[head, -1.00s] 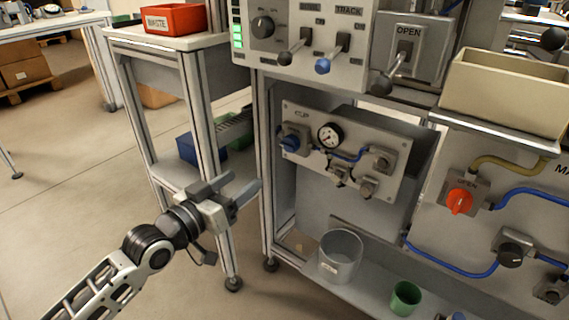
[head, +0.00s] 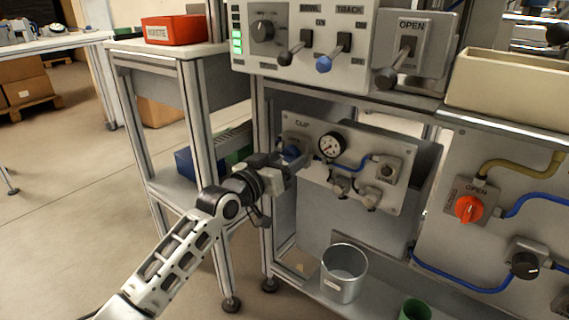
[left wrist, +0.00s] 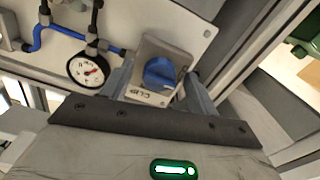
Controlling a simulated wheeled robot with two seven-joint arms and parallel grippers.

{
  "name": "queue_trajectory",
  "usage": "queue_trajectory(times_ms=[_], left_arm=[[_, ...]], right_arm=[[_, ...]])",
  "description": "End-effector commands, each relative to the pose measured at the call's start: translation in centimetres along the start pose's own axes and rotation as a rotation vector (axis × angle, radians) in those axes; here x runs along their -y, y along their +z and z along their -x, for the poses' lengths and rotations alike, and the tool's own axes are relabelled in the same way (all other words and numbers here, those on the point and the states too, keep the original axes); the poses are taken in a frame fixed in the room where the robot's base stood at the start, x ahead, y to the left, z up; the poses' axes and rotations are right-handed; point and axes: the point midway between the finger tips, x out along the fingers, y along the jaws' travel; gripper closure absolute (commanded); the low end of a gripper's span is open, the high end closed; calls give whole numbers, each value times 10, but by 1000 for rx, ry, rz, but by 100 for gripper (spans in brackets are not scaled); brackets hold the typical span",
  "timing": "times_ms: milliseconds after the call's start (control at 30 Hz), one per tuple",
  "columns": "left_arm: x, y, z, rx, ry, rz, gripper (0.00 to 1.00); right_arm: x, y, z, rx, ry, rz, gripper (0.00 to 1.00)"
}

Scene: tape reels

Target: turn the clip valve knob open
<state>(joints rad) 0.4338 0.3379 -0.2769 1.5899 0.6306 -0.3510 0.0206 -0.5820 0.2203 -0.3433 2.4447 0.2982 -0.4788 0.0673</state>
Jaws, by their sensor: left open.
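The clip valve knob is blue (left wrist: 160,73) and sits on a grey block with a label reading CLIP in the left wrist view. In the head view the knob (head: 291,151) is partly hidden by my gripper, at the left end of the CLIP panel (head: 310,125). My left gripper (head: 296,160) is at the panel. In the left wrist view my left gripper (left wrist: 158,88) is open, with one finger on each side of the knob's block. I cannot tell whether the fingers touch it. My right gripper is not in view.
A pressure gauge (head: 331,145) and blue hoses lie right of the knob. A frame post stands left of it. Below are a grey cup (head: 344,272) and a green cup (head: 415,310). A red-orange knob (head: 468,209) is on another panel to the right.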

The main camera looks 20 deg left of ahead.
Motion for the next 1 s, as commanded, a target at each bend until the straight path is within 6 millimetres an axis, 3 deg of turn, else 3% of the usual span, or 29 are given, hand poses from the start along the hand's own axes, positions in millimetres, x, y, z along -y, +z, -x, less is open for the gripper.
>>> queue_trajectory(times_ms=[200, 367, 733, 1000], left_arm=[[0, 0, 0, 0, 0, 0, 41], [0, 0, 0, 0, 0, 0, 85], [0, -1, 0, 0, 0, -40, 85], [0, -3, 0, 1, 0, -204, 85]], right_arm=[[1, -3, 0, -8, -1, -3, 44], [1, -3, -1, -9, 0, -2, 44], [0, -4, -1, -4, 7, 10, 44], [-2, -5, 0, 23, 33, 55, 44]])
